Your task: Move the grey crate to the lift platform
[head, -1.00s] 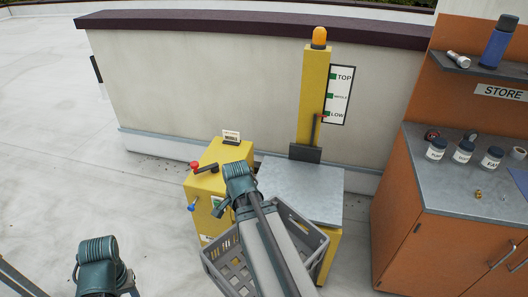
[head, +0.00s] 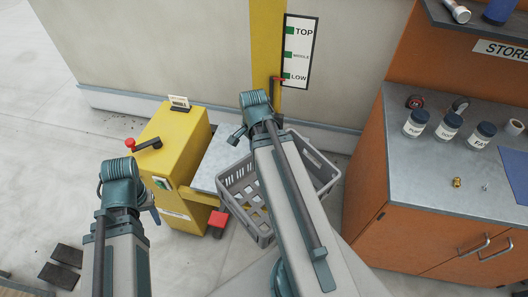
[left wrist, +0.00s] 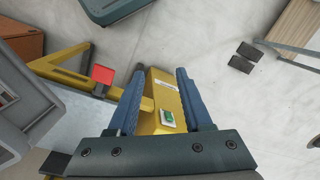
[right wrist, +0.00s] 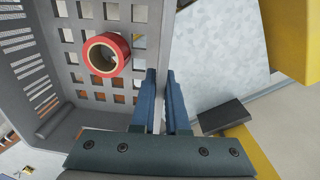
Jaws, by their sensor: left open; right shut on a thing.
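The grey crate (head: 238,187) is in the middle of the head view, partly hidden by my right arm. My right gripper (right wrist: 160,78) is shut on a wall of the crate. A red tape roll (right wrist: 105,55) lies inside the crate. The metal lift platform (head: 212,160) shows to the left of the crate, which overlaps it in the picture; I cannot tell whether they touch. The platform also shows beside the crate wall in the right wrist view (right wrist: 215,50). My left gripper (left wrist: 160,95) is open and empty, near the yellow control box (head: 170,140) with its green button (left wrist: 167,117).
A red-handled lever (head: 145,145) is on top of the control box, and a red pad (head: 218,219) is low beside it. The orange store counter (head: 420,215) with jars stands close on the right. A level sign (head: 298,55) hangs on the wall. Dark flat pieces (head: 62,262) lie on the floor at left.

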